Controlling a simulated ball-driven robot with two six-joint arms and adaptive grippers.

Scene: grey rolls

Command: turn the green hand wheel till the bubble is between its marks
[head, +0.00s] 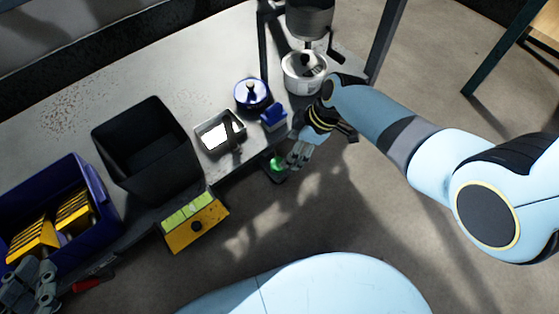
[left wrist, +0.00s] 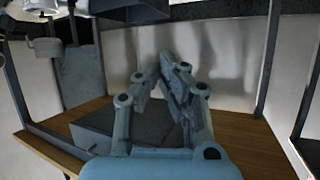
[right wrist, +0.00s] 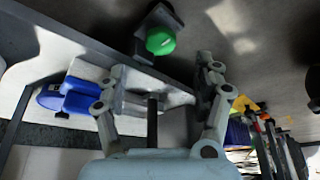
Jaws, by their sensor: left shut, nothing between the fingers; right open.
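A green round knob (head: 277,163), the only green wheel-like part I see, sits on a dark bracket at the front edge of the grey table. It also shows in the right wrist view (right wrist: 160,41), beyond my fingertips. My right gripper (head: 294,158) is open and empty, just right of the knob; in its wrist view (right wrist: 160,80) the knob appears apart from the fingers. My left gripper (head: 30,285) is shut and empty by the blue crate; its fingers show in the left wrist view (left wrist: 160,75). I cannot make out a bubble or its marks.
The blue crate (head: 108,205) holds yellow items. A black bin (head: 150,150), a metal tray (head: 203,134), a blue-lidded pot (head: 252,95) and a white pot (head: 300,82) stand on the table. A yellow block (head: 190,236) with pale green strips is at the front edge. Floor in front is clear.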

